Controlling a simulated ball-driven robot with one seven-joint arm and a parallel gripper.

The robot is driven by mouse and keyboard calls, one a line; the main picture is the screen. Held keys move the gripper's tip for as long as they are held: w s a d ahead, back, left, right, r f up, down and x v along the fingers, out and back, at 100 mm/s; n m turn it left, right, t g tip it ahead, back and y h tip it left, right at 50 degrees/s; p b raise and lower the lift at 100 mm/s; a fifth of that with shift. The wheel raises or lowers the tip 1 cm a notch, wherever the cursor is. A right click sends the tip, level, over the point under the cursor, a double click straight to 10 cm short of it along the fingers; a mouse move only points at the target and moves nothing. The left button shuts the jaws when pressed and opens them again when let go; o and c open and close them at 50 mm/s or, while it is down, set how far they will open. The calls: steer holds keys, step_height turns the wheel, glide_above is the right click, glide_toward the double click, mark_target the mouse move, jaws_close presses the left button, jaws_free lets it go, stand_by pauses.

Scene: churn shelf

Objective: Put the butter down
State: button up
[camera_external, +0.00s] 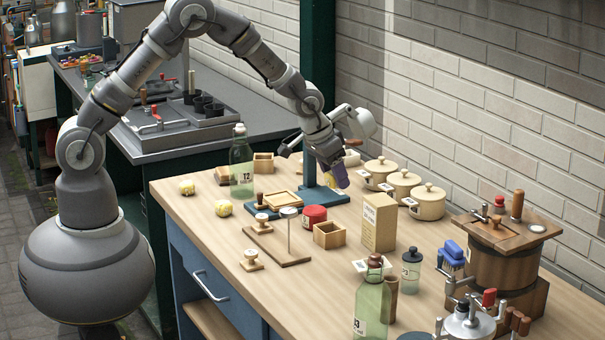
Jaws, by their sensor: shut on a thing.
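My gripper (335,170) is above the back middle of the wooden table, pointing down. I cannot tell whether this is the butter. It appears above the tabletop, near a blue-based stand, though its exact height is unclear. Two small pale-yellow rounded lumps, one at the left edge (187,187) and one nearer the middle (223,208), lie on the table and look like butter pats.
Lidded cream pots (403,184) stand behind and right of my gripper. A tall tan box (379,222), a red round tin (314,215) and a small open wooden box (329,235) stand in front. A green bottle (241,165) is left. The front-left tabletop (290,285) is clear.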

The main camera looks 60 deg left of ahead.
glide_above(386, 198)
steer(key=s, duration=0.2)
steer(key=shift+w+f, duration=0.15)
steer(key=shift+f, duration=0.5)
steer(key=shift+f+b, duration=0.65)
steer(key=shift+f, duration=1.1)
steer(key=shift+f, duration=0.15)
steer(key=o, duration=1.1)
steer(key=shift+o, duration=0.2)
